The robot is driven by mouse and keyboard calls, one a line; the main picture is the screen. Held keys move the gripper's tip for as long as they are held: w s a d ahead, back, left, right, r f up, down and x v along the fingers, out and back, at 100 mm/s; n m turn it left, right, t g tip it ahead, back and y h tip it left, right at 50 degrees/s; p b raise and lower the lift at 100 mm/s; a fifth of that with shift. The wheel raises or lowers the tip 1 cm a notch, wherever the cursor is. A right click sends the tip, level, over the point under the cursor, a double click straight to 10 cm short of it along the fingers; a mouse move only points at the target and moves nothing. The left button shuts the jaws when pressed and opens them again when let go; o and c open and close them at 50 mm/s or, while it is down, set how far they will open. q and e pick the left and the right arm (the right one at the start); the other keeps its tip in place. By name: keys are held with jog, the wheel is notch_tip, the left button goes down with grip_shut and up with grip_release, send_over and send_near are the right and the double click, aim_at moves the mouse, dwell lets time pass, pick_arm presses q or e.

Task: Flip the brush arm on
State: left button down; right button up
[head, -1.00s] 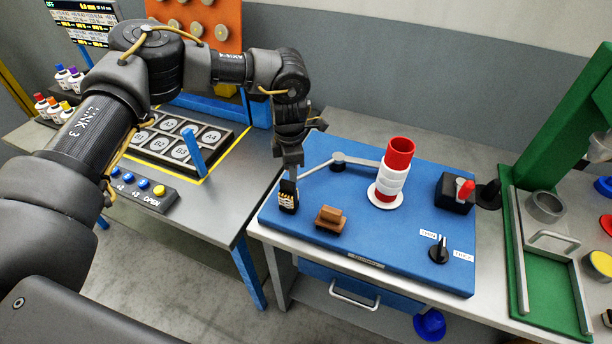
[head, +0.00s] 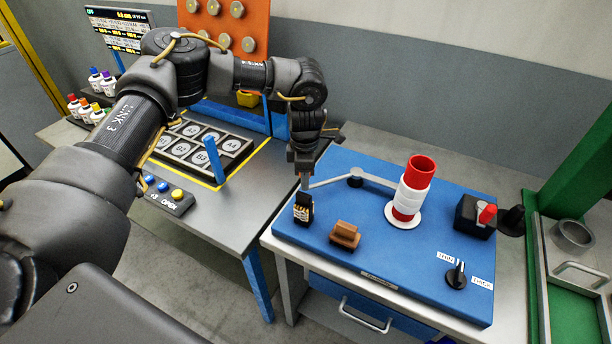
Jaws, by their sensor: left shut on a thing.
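The brush arm (head: 332,181) is a thin grey bar on a dark pivot, low over a blue panel (head: 400,258). Its right part reaches toward a red and white bobbin (head: 410,190) standing upright on a white disc; I cannot tell whether they touch. My left gripper (head: 304,184) points down at the bar's left end and is shut on it. The exact grip is partly hidden by the fingers. My right gripper is not in view.
A brown block (head: 345,235) lies just right of the gripper. A black switch box with a red lever (head: 475,215) and a black dial (head: 456,276) are further right. A green frame (head: 578,190) stands at the right edge. A blue post (head: 212,160) rises to the left.

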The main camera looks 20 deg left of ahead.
pick_arm(q)
jog(key=c, duration=1.5)
grip_release()
jog(key=shift+w+a+r, duration=0.1)
jog(key=o, duration=0.4)
jog(key=shift+o, duration=0.2)
jog(key=shift+r, duration=0.15)
notch_tip(320, 180, up, 10)
jog(key=shift+r+b, duration=0.15)
jog(key=shift+b, duration=1.1)
jog(key=shift+a, duration=0.1)
